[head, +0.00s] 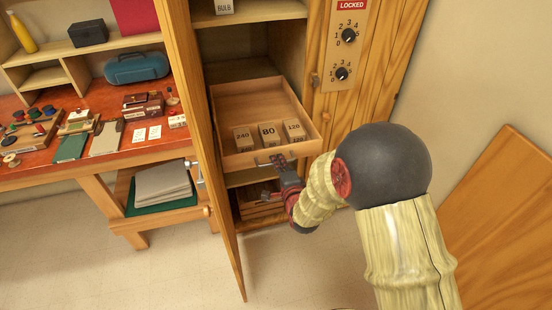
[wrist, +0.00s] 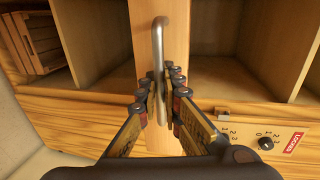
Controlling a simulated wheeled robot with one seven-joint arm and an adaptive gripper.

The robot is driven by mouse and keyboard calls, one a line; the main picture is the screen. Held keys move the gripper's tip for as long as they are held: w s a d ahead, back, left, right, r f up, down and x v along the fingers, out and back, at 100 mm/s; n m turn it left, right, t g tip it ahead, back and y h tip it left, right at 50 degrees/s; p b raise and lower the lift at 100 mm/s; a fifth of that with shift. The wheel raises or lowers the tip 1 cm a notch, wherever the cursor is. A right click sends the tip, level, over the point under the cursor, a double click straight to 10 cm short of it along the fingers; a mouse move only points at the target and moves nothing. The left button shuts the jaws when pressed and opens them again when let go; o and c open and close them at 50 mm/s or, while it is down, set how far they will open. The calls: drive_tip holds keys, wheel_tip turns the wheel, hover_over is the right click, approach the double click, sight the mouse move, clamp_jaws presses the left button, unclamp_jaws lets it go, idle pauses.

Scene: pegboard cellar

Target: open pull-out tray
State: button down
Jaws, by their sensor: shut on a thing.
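The pull-out tray (head: 243,153) is a light wooden drawer in the tall cabinet, and it stands out past the cabinet front. Several sanding blocks marked 240, 80 and 120 lie in it. Its metal bar handle (wrist: 158,45) runs upright on the tray's front panel in the wrist view. My gripper (head: 277,162) is at the lower front of the tray in the head view. In the wrist view my gripper (wrist: 160,85) has its fingers on either side of the handle bar, shut on it. My gripper hides part of the handle in the head view.
The open cabinet door (head: 218,180) stands to the left of the tray. A workbench (head: 100,160) with small items is farther left. A wooden crate (head: 258,202) sits below the tray. A panel with dials (head: 346,45) is to the right. Floor in front is clear.

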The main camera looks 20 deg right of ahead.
drive_tip(key=shift+s+f, duration=0.1)
drive_tip(key=shift+f, duration=0.05)
drive_tip(key=c, duration=2)
unclamp_jaws()
drive_tip(key=shift+o, duration=0.2)
drive_tip(key=v, duration=1.2)
